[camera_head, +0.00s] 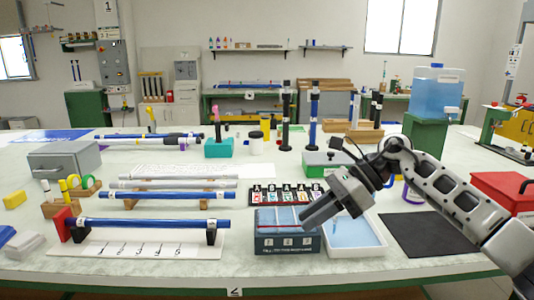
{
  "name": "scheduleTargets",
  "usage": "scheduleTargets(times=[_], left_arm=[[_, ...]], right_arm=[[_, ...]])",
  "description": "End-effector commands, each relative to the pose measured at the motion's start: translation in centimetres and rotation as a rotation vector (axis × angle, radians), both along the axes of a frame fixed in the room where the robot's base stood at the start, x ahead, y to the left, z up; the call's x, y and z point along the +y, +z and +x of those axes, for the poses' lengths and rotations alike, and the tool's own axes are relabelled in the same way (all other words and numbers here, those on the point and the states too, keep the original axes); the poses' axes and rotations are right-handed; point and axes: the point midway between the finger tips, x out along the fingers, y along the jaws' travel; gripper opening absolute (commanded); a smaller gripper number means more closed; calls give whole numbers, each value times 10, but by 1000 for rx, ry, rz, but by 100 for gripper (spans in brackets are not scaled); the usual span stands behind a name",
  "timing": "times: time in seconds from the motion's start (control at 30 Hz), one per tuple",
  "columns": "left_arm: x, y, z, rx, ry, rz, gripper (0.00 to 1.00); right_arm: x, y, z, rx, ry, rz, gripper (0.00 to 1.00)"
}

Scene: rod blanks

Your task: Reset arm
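My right arm comes in from the right side of the head view, bent at a raised joint. Its gripper (312,212) points down and to the left, above the blue-grey box (287,243) with small white labels on its front. The fingers are seen from the side, so I cannot tell if they are apart. I see no rod in them. My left gripper is not in view. A blue rod (150,223) lies level on the black supports of a white numbered board at the front left. Another blue rod (165,195) lies on wooden supports behind it.
A white tray (372,250) with a light-blue inside stands right of the box, partly behind my gripper. A black mat (425,234) and red box (505,192) are further right. Upright dark-and-blue rods (314,125) stand behind. A grey drawer box (65,161) is at left.

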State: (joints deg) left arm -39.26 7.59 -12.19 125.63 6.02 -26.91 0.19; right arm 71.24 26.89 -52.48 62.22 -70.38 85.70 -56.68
Motion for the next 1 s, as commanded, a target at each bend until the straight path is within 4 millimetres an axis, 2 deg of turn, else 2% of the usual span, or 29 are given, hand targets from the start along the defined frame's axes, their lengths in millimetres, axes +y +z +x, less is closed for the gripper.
scheduleTargets(times=[0.03, 0.1, 0.2, 0.27, 0.33, 0.47, 0.57, 0.67, 0.77, 0.8, 0.9, 1.0], left_arm=[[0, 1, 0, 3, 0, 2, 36], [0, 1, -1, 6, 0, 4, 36], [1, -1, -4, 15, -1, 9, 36], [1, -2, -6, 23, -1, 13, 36], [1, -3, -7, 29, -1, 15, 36], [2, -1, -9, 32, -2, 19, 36], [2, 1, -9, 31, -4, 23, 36], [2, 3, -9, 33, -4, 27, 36], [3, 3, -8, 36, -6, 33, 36], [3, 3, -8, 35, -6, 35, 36], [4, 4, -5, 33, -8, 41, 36], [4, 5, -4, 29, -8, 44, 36]], right_arm=[[22, -12, -10, 59, -16, 88, 24], [51, -21, -24, 159, -66, 241, 24], [88, -27, -45, 374, -182, 502, 24], [101, -26, -55, 532, -270, 659, 24], [105, -27, -62, 731, -386, 830, 24], [90, -41, -69, 1137, -631, 1116, 24], [64, -68, -75, 1471, -844, 1307, 24], [32, -110, -92, 1814, -1072, 1473, 24], [0, -158, -124, 2148, -1313, 1612, 24], [-11, -176, -140, -2268, 1404, -1655, 24], [-31, -214, -184, -2048, 1309, -1409, 24], [-43, -236, -219, -1893, 1242, -1252, 24]])
